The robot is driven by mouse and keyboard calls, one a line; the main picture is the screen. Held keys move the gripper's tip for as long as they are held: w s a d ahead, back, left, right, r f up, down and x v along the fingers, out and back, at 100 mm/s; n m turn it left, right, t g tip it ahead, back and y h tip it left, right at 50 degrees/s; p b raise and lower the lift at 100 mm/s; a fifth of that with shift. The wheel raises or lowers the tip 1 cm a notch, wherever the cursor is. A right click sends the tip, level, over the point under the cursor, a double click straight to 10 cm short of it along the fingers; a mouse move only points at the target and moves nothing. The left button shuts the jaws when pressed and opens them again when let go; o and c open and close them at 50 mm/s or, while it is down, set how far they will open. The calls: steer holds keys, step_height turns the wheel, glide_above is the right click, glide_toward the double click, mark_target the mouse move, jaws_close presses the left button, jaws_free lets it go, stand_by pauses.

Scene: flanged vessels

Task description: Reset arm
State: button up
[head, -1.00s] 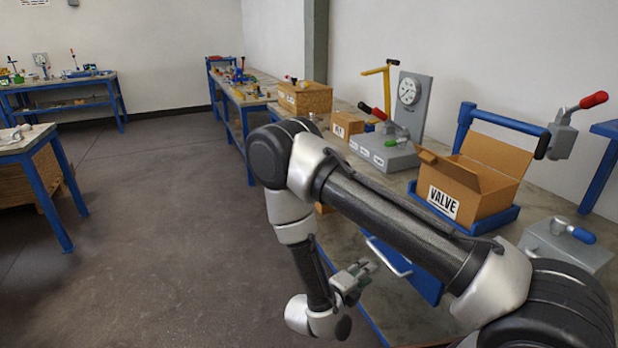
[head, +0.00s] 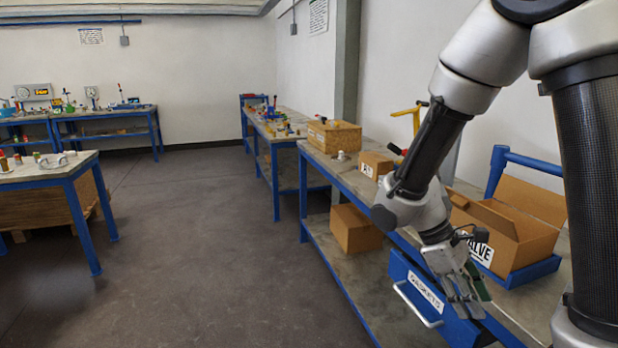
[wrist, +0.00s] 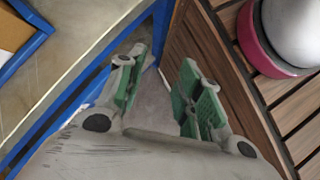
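My gripper (head: 465,290) points down in front of the bench's blue gaskets drawer (head: 432,292), at the right of the head view. In the wrist view my gripper (wrist: 155,95) shows two green-padded fingers standing apart, with nothing between them. My arm is folded, with the upper link upright at the right edge and the forearm hanging down to the gripper.
An open cardboard valve box (head: 510,225) sits in a blue tray (head: 530,272) on the bench, close behind my gripper. A cardboard box (head: 355,228) stands on the lower shelf. The floor (head: 220,250) to the left is clear.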

steer(key=s+d+r+m+t+y, duration=0.2)
steer(key=s+r+m+t+y, duration=0.1)
steer(key=r, duration=0.5)
steer(key=s+d+r+m+t+y, duration=0.2)
steer(key=r+m+t, duration=0.3)
steer(key=r, duration=0.4)
steer(key=shift+s+d+r+m+t+y, duration=0.3)
steer(key=shift+s+m+t+y, duration=0.15)
steer(key=shift+s, duration=0.2)
